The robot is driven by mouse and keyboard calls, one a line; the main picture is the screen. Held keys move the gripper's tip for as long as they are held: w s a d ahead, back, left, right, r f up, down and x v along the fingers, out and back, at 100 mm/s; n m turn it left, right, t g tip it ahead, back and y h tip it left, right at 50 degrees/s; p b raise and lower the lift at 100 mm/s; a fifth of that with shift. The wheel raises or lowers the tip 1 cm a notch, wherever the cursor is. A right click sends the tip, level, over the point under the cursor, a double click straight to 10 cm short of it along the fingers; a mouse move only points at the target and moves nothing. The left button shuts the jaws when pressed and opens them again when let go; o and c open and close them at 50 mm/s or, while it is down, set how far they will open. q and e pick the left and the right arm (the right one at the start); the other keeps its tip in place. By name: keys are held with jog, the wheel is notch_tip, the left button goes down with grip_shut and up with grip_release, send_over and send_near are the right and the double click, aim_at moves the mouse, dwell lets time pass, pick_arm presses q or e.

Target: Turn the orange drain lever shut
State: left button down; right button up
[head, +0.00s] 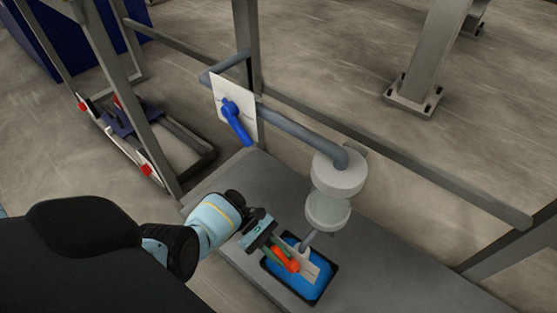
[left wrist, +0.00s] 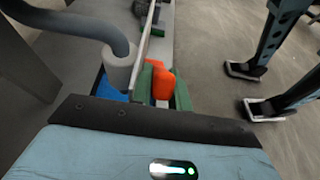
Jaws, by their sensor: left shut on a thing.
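The orange drain lever (head: 285,260) is low on the filter unit, in front of a pale plate (head: 312,268) above a blue-filled tray (head: 318,292). My left gripper (head: 280,256) is at the lever. In the left wrist view the orange lever (left wrist: 162,84) sits between the green fingers of my left gripper (left wrist: 164,88), which are shut on it. The lever's far end and its joint with the valve are partly hidden. My right gripper is not in either view.
A blue lever (head: 237,120) hangs on a white plate at the back. A grey bench (head: 380,285) has free room to the right. A metal rail (head: 420,165) runs behind.

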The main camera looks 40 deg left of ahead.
pick_arm(q)
jog(key=c, duration=1.7)
grip_release()
jog(key=shift+s+d, duration=0.1)
jog(key=shift+o, duration=0.5)
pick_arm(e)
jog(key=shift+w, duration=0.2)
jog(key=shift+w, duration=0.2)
pick_arm(q)
jog(key=v, duration=0.7)
jog(key=shift+a, duration=0.4)
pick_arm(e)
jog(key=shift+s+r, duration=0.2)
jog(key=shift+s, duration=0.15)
pick_arm(q)
jog(key=shift+r, duration=0.1)
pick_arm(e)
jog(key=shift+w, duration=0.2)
